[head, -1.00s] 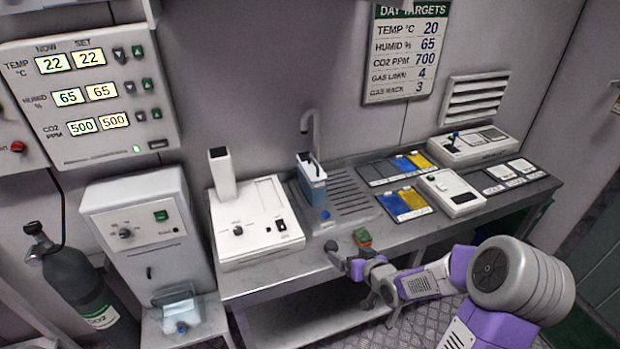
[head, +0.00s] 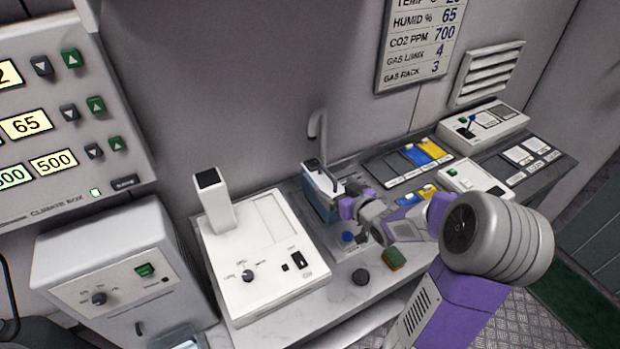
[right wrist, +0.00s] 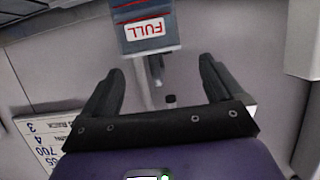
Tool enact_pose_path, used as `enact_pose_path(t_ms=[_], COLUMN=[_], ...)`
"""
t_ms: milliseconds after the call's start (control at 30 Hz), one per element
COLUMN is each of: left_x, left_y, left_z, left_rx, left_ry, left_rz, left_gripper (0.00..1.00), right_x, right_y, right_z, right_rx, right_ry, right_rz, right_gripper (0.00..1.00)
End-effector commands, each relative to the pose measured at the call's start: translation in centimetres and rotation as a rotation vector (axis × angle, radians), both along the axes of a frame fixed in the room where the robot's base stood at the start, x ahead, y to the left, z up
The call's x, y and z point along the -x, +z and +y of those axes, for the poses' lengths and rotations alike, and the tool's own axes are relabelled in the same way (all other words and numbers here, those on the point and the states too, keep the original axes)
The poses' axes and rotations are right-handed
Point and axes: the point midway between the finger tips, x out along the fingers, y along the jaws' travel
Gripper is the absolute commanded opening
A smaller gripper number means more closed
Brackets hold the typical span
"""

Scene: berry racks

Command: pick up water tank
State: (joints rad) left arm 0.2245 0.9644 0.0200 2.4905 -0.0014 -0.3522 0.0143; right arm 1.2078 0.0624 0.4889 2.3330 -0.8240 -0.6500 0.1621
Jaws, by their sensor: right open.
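The water tank (head: 318,198) is a blue container with a pale top and a dark handle. It stands upright under the grey tap on the bench's drain area. In the right wrist view the tank (right wrist: 148,38) shows at the top edge, with a white label reading FULL upside down. My right gripper (head: 347,203) is at the tank's right side in the head view and covers part of it. In the right wrist view the right gripper (right wrist: 160,72) has its fingers wide apart with nothing between them. Whether it touches the tank cannot be told. My left gripper is not in view.
A white machine with a square column (head: 262,262) stands left of the tank. A green and orange sponge (head: 393,259) and a dark round knob (head: 360,276) are near the bench front. Blue and yellow trays (head: 428,152) and a white device (head: 472,180) lie to the right.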

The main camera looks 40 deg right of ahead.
Motion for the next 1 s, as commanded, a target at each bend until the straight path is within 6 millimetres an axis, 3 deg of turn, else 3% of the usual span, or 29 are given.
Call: enact_pose_path(t_ms=[533,833,1000], left_x=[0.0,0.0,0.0], left_y=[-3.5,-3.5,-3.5], left_z=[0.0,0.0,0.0], left_rx=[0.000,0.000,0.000], left_ry=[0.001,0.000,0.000], left_rz=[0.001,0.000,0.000], left_gripper=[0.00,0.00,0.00], right_x=[-6.4,-6.9,-6.9], right_y=[-2.4,-2.3,-2.3], right_z=[-1.0,-1.2,-1.2], right_rx=[-0.002,0.000,0.000], right_ry=[0.002,0.001,0.000], right_rz=[-0.002,0.000,0.000], right_gripper=[0.94,0.94,0.69])
